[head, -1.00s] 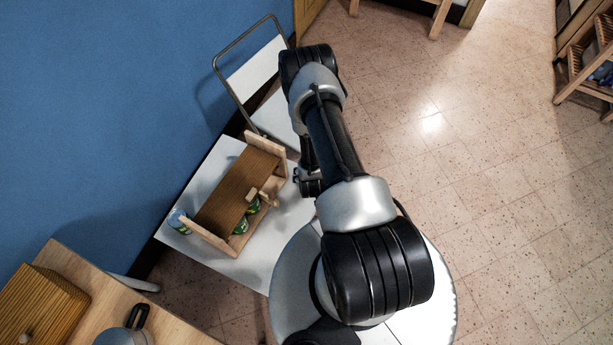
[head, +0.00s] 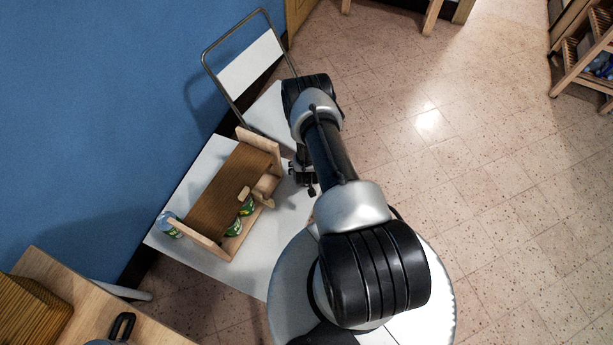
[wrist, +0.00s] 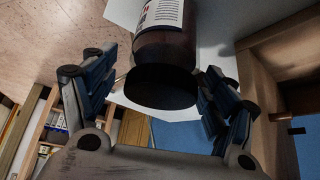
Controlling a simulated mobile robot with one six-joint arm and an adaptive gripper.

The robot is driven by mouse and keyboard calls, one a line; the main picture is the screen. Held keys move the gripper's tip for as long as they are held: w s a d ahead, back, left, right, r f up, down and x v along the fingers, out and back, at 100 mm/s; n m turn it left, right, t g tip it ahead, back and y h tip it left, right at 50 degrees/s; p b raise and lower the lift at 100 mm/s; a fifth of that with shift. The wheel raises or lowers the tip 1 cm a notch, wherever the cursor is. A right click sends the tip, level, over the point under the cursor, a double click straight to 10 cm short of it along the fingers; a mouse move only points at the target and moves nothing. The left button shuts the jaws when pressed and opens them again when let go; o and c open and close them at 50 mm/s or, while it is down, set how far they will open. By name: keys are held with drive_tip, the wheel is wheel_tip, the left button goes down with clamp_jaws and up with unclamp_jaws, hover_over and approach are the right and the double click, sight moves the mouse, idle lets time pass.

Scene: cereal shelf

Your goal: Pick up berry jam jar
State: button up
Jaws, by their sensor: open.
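A jar (wrist: 160,55) with a dark lid, dark contents and a white printed label fills the upper middle of the wrist view, appearing upside down there. It looks like the berry jam jar, but I cannot read its label. My gripper (wrist: 158,100) is open, with one finger on each side of the lid and visible gaps between fingers and lid. In the head view my gripper (head: 305,183) is just right of the wooden shelf's end, over the white table. I cannot make out the jar in the head view.
The wooden shelf (head: 225,192) stands on the white table (head: 190,185); its side also shows at the right of the wrist view (wrist: 275,45). Green cans (head: 234,228) sit at its front, another can (head: 170,222) at its left end. A white chair (head: 250,68) is behind.

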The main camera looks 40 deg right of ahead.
drive_tip(key=shift+b+x, duration=0.3)
drive_tip(key=shift+x, duration=0.85)
drive_tip(key=c, duration=1.5)
